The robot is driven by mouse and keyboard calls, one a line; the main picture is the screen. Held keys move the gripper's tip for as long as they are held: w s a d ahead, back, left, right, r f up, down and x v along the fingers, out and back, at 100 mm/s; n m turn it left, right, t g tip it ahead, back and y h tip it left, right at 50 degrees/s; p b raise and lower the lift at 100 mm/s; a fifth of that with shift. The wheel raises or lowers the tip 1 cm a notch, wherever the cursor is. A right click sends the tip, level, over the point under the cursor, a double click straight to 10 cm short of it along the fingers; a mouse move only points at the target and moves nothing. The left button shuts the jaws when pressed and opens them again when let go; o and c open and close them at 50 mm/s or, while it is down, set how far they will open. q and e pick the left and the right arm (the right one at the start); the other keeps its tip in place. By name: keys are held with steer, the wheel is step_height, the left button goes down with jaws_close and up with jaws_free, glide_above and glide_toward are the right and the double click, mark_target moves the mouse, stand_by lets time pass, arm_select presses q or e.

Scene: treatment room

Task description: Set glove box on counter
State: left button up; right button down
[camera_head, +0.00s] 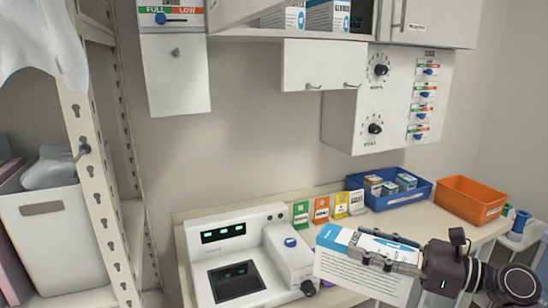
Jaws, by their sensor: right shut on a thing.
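My right gripper (378,250) comes in from the lower right and is shut on a white and blue box, the glove box (352,278). The box is tilted, and a white face with small print is turned toward me. The gripper fingers cover part of its top. The box shows in front of the counter (408,217), a pale surface along the wall; I cannot tell whether they touch. My left gripper is not in view.
A white device with displays (235,235) fills the counter's left part. Several coloured cards (322,211) stand behind the box. A blue bin (402,197) with small boxes and an orange bin (470,200) are at the back right. Wall cabinets and a control panel (375,110) hang above.

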steer(key=s+f+m+t, duration=0.1)
steer(key=s+f, duration=1)
steer(key=s, duration=0.5)
steer(key=shift+s+f+h, duration=0.15)
steer(key=shift+f+h, duration=0.05)
steer(key=shift+h, duration=0.2)
